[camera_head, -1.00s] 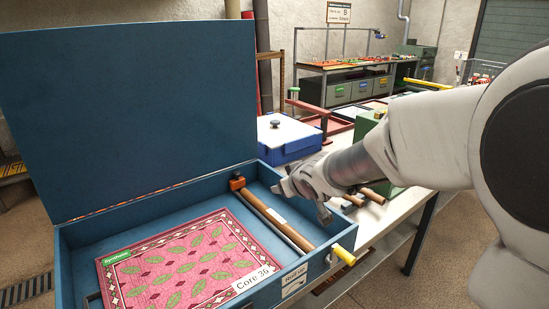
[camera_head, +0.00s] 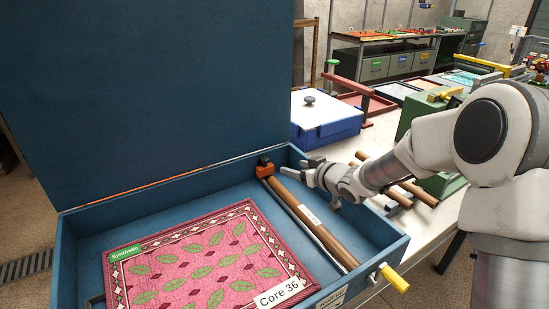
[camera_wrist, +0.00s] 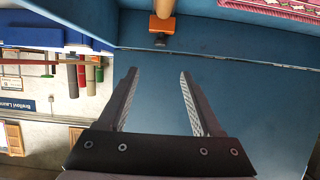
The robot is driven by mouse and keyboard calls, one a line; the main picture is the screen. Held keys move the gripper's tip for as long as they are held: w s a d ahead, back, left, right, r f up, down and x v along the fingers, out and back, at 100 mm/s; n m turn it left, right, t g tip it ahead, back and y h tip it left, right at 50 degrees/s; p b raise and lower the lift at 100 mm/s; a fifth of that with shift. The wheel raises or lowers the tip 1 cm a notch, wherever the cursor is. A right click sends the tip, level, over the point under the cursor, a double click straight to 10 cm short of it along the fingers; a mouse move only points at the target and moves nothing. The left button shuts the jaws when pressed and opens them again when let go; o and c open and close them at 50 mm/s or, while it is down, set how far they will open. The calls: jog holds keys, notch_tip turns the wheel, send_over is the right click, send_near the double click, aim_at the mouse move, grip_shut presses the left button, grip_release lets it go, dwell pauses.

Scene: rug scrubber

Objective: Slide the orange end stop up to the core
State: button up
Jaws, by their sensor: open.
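The orange end stop (camera_head: 264,168) sits at the far end of the brown core (camera_head: 312,222) inside the blue box, near its back right corner. It carries a dark knob. In the wrist view the end stop (camera_wrist: 161,27) is at the top middle, with the end of the core (camera_wrist: 163,7) at it; whether they touch I cannot tell. My gripper (camera_head: 300,168) is open and empty, just right of the end stop.
A pink patterned rug (camera_head: 210,262) lies in the blue box (camera_head: 100,208), whose lid stands open behind. A yellow handle (camera_head: 393,277) sticks out at the front right. A blue lidded container (camera_head: 325,122) and brown rolls (camera_head: 412,190) stand on the bench.

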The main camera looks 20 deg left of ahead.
aim_at(267, 160)
jog(key=x, duration=1.7)
jog(key=shift+a+f, duration=0.1)
grip_shut()
dwell(1.0)
